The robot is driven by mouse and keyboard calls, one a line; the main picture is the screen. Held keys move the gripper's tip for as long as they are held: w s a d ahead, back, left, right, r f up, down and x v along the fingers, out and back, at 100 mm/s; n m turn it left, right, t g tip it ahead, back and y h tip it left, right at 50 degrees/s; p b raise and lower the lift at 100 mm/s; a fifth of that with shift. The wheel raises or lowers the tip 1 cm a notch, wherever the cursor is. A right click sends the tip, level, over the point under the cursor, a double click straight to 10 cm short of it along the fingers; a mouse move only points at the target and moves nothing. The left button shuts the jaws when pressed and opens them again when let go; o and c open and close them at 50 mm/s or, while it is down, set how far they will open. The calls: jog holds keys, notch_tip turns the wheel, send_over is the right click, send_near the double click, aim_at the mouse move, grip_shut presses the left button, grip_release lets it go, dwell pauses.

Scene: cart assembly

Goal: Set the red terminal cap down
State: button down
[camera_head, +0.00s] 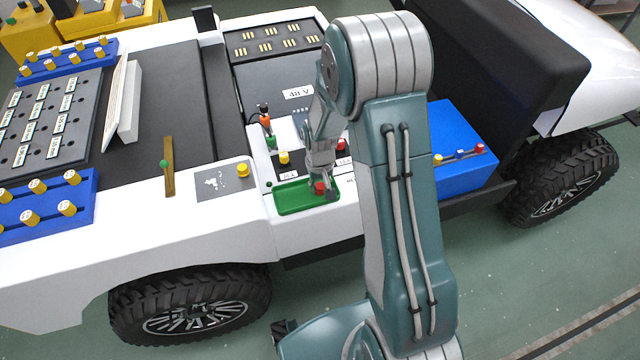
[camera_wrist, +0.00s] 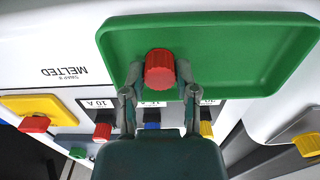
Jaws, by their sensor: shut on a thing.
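The red terminal cap (camera_head: 319,188) is a small ribbed red cylinder. In the wrist view the cap (camera_wrist: 160,70) sits between my two fingertips, over the left part of the green tray. My gripper (camera_head: 324,191) is shut on it and points down at the right end of the tray in the head view. The green tray (camera_head: 288,207) is shallow with a raised rim and lies on the white cart body. In the wrist view the bare floor of the tray (camera_wrist: 245,50) shows to the right of the cap. I cannot tell whether the cap touches the tray floor.
Coloured fuses, among them a red one (camera_wrist: 102,132), stand in a row beside the tray. A blue box (camera_head: 462,150) with red and yellow ends on top is at the right. A yellow knob (camera_head: 243,170) stands left of the tray. The rest of the tray is empty.

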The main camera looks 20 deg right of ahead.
aim_at(320, 186)
jog(key=shift+c, duration=1.9)
grip_release()
jog(key=s+r+t, duration=0.1)
jog(key=s+r, duration=0.3)
jog(key=r, duration=0.8)
jog(key=s+r+t, duration=0.2)
jog(key=s+r, duration=0.2)
jog(key=r, duration=0.9)
jog(key=s+r+t, duration=0.1)
jog(key=s+r, duration=0.2)
jog(key=s, duration=0.3)
jog(key=s+a+r+t, duration=0.1)
jog(key=s+r, duration=0.2)
jog(key=s, duration=0.4)
jog(key=shift+a+t, duration=0.3)
jog(key=shift+r, duration=0.1)
